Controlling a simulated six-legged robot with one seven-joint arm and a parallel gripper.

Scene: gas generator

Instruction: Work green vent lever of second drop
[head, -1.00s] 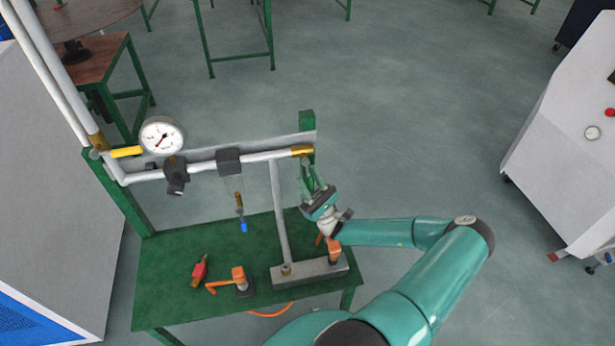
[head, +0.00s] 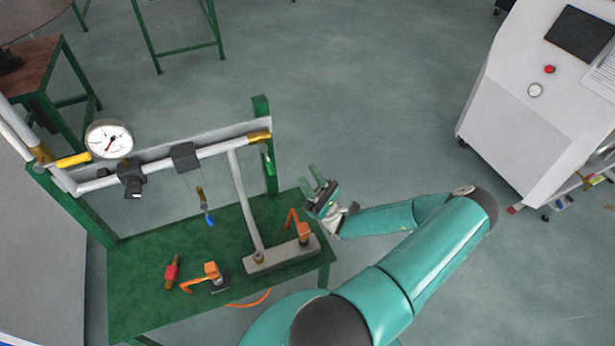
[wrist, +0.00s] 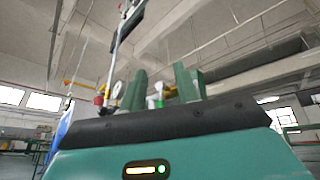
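The green vent lever (head: 266,160) hangs below the brass fitting (head: 259,137) at the right end of the grey pipe, beside the green post. In the head view my gripper (head: 316,177) is to the right of the lever, clear of it, with nothing in its grasp. In the wrist view its two dark green fingers (wrist: 160,88) stand apart with a gap between them. A small pale green thing shows in that gap, too blurred to name.
The pressure gauge (head: 108,139) and yellow handle (head: 74,160) are at the pipe's left. Orange-handled valves (head: 210,272) and a red fitting (head: 171,272) are on the green table (head: 135,300). A white cabinet (head: 520,130) stands right; floor between is open.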

